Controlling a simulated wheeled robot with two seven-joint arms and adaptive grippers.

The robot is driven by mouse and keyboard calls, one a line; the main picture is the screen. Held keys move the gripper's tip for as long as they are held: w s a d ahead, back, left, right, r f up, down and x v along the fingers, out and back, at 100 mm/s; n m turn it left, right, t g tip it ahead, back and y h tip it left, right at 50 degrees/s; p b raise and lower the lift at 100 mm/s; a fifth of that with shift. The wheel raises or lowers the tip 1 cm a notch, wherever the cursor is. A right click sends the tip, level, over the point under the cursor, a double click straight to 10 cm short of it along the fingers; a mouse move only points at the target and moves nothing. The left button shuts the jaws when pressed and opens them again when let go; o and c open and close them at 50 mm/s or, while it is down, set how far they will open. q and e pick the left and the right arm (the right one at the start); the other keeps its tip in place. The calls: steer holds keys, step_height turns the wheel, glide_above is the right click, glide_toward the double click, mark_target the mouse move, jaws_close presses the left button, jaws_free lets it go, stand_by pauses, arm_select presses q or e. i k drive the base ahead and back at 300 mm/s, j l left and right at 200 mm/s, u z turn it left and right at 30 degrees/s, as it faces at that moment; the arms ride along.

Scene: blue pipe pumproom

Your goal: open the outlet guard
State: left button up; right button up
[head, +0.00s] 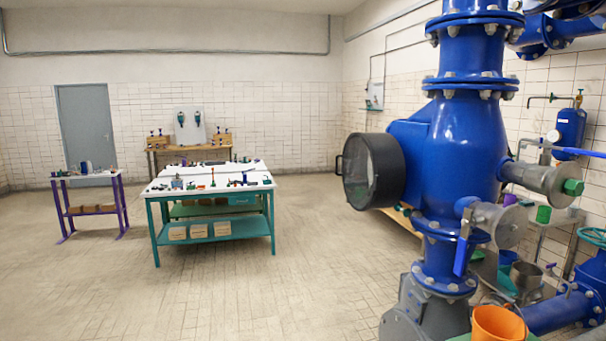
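A large blue pipe and valve assembly (458,140) stands upright at the right. On its left side is a short black cylindrical part (384,165) with a round, greyish, see-through face turned to the left. A small dark handle (338,165) sticks out at the left edge of that face. This part looks like the outlet guard, but no label shows. The face appears to sit against the black rim; I cannot tell whether it is fastened. Neither of my grippers is in view.
A white-topped table with teal legs (154,215) stands at the centre left, and a purple-legged table (64,212) is further left. An orange bucket (497,322) sits at the lower right. The tiled floor (310,270) left of the pipe is clear.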

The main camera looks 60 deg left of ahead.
mark_target(376, 177)
steer(key=u, duration=1.65)
steer(key=j, duration=0.35)
steer(key=i+j, duration=0.15)
steer(key=j, duration=0.2)
steer(key=i+j, duration=0.2)
steer(key=j, duration=0.2)
steer(key=i+j, duration=0.15)
steer(key=j, duration=0.2)
steer(key=i+j, duration=0.2)
steer(key=j, duration=0.15)
steer(key=i+j, duration=0.15)
steer(key=j, duration=0.25)
